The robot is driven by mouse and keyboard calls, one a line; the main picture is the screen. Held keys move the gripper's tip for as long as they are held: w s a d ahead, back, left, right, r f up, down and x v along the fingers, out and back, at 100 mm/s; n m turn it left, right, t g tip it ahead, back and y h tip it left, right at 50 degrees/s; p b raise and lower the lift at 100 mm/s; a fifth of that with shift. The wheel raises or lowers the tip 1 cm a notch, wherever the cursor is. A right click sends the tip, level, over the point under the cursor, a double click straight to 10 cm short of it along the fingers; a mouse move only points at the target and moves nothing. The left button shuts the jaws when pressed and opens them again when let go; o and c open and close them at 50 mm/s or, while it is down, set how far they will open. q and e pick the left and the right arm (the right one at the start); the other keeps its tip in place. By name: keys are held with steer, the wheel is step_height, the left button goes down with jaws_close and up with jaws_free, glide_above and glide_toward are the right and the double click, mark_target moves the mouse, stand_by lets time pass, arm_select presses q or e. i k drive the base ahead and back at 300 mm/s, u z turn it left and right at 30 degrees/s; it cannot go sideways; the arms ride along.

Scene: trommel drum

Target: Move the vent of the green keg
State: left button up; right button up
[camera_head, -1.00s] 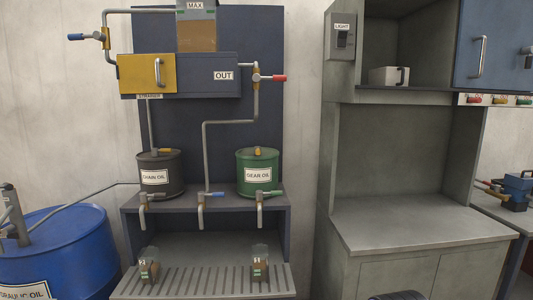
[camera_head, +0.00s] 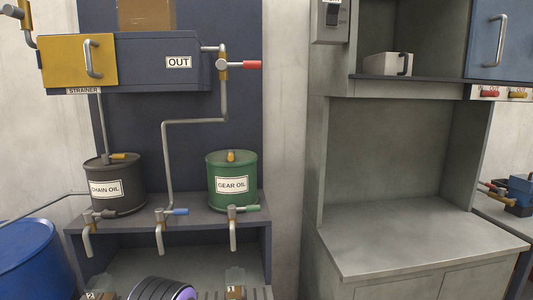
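The green keg (camera_head: 232,182), labelled GEAR OIL, stands upright on the right part of the grey shelf. Its vent looks like the small yellow piece (camera_head: 231,156) on top of the lid, standing upright. A tap with a green handle (camera_head: 246,208) sits at the shelf edge below the keg, its spout pointing down. Neither of my grippers is in view, and nothing touches the keg or its vent.
The dark CHAIN OIL keg (camera_head: 121,184) stands to the left, with a blue-handled tap (camera_head: 175,212) between. A pipe and red-handled valve (camera_head: 240,65) hang above. Small labelled cups (camera_head: 235,287) stand below. A bare grey counter (camera_head: 410,235) is at right.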

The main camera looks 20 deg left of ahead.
mark_target(231, 152)
steer(key=u, duration=0.2)
steer(key=i, duration=0.65)
steer(key=u, duration=0.55)
